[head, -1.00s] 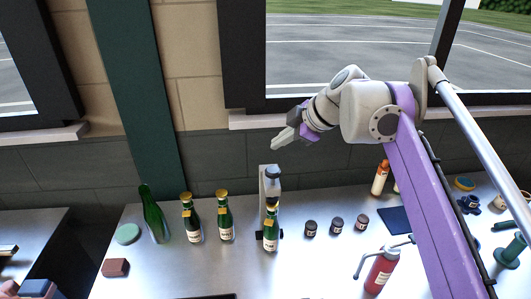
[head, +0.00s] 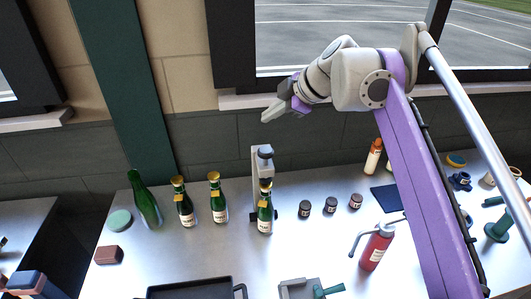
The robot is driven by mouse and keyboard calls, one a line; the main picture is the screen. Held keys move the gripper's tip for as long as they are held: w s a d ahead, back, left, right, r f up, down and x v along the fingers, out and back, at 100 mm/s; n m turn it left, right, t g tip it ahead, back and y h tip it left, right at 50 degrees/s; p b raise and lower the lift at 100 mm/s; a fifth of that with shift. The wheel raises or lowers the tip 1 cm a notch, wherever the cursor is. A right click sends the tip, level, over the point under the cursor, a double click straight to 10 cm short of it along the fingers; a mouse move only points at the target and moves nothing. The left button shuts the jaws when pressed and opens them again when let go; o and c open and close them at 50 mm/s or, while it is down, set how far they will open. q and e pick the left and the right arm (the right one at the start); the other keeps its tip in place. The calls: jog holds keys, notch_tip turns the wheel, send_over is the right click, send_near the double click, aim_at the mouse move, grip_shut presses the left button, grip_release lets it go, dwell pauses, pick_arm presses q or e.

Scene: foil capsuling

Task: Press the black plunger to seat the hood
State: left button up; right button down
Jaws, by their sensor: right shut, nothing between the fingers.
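A green bottle (head: 265,215) with a gold top, the hood (head: 265,188), stands upright below the plunger. How far the hood sits down on the neck is too small to tell. My right gripper (head: 268,113) is shut and empty. It appears above the plunger in the head view, apart from it, with its fingers pointing left. My left gripper is not in view.
Two gold-topped bottles (head: 186,205) and a tilted bare green bottle (head: 144,200) stand left of the stand. Several small dark jars (head: 331,205) and a red bottle (head: 376,248) are to the right. A black tray (head: 190,283) lies in front. The wall is close behind.

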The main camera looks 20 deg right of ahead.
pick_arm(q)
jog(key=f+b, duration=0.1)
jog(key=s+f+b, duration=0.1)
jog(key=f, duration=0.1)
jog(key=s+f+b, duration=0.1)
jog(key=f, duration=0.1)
pick_arm(e)
send_over(268, 151)
jog(key=f, duration=0.5)
jog(key=shift+s+d, duration=0.1)
jog(key=shift+d, duration=0.2)
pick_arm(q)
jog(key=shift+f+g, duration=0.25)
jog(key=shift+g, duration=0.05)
pick_arm(e)
jog(key=shift+f, duration=0.85)
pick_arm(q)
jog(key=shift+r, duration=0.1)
pick_arm(e)
jog(key=shift+f, duration=0.15)
jog(key=shift+f, duration=0.25)
